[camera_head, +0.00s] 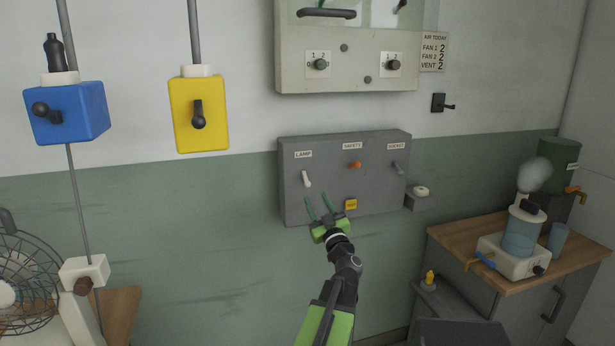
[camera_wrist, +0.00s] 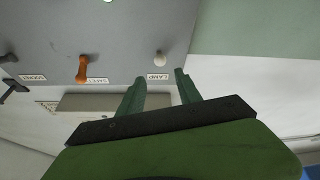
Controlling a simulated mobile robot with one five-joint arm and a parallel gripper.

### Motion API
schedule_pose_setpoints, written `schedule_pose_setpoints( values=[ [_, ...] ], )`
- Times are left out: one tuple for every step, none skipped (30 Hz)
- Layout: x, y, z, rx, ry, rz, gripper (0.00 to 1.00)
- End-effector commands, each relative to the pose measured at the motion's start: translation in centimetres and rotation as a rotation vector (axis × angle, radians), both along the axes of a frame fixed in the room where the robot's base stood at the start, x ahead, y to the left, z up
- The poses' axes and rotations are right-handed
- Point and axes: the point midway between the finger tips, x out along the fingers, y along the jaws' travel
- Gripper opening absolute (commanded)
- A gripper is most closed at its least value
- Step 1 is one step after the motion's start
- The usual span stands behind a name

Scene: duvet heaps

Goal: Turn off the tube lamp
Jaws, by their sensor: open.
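The grey switch box (camera_head: 330,200) is on the wall, with labels for lamp, safety and socket. The lamp switch, a small white lever (camera_head: 307,180), is at its left under the LAMP label and tilts slightly. It also shows in the wrist view (camera_wrist: 159,58), where the picture is upside down. My gripper (camera_head: 319,204) is open and empty, in front of the box's lower left part. In the wrist view, the white lever lies between the two fingertips (camera_wrist: 160,77), a little beyond them. I see no contact. The tube lamp is not clearly in view.
The orange safety lever (camera_head: 355,165), grey socket lever (camera_head: 398,168) and yellow button (camera_head: 351,204) share the box. A beige panel (camera_head: 345,85) with knobs hangs above. Yellow (camera_head: 199,115) and blue (camera_head: 70,115) switch boxes are at left. A wooden counter (camera_head: 455,239) stands at right.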

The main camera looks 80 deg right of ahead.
Motion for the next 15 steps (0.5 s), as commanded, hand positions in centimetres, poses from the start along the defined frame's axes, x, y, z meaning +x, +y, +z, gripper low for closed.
schedule_pose_setpoints(
  values=[
    [0.5,-1.5,1.0,0.000,-0.001,0.000,0.41],
    [0.9,-2.1,1.3,0.000,-0.001,0.002,0.41],
    [1.4,-3.0,1.7,0.000,-0.001,0.002,0.41],
    [1.7,-3.6,2.0,0.000,-0.001,0.000,0.41],
    [2.0,-4.2,2.2,0.000,-0.001,0.000,0.41],
    [2.4,-4.9,2.5,0.000,0.000,0.000,0.41],
    [2.7,-5.5,2.8,0.000,0.000,0.000,0.41],
    [3.0,-6.0,3.0,-0.001,0.000,0.000,0.41],
    [3.3,-6.6,3.2,0.000,0.000,-0.001,0.41],
    [3.5,-7.0,3.4,0.000,0.000,-0.001,0.41],
    [3.7,-7.3,3.5,0.000,-0.001,-0.002,0.41],
    [4.0,-7.7,3.6,0.001,-0.001,-0.002,0.41],
    [4.1,-7.9,3.7,0.000,0.000,-0.002,0.41],
    [4.2,-8.1,3.8,0.000,0.000,-0.002,0.41],
    [4.3,-8.3,3.8,0.000,0.000,-0.002,0.41]
  ],
)
